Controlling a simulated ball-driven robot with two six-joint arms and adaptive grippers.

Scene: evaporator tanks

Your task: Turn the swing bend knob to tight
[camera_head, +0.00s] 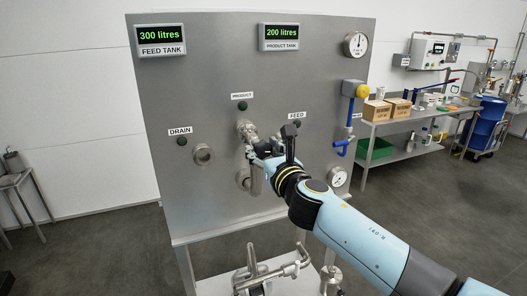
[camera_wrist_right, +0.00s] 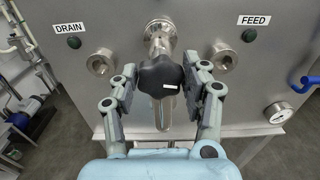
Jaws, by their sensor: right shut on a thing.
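The swing bend knob (camera_wrist_right: 161,72) is black and lobed with a small white mark, in the middle of the right wrist view. It sits in front of the steel swing bend (camera_wrist_right: 162,115), which hangs below a round fitting (camera_wrist_right: 159,37). My right gripper (camera_wrist_right: 163,82) is shut on the knob, one finger on each side. In the head view my right gripper (camera_head: 268,152) is at the panel below the PRODUCT label (camera_head: 242,95), and it mostly hides the knob and part of the bend (camera_head: 256,182). My left gripper is out of view.
The steel panel (camera_head: 210,100) carries an open DRAIN port (camera_head: 203,154) left of the bend and a FEED port (camera_wrist_right: 222,55) to its right. A gauge (camera_head: 337,177) and blue pipe (camera_head: 344,130) are farther right. A bench (camera_head: 400,125) stands at right.

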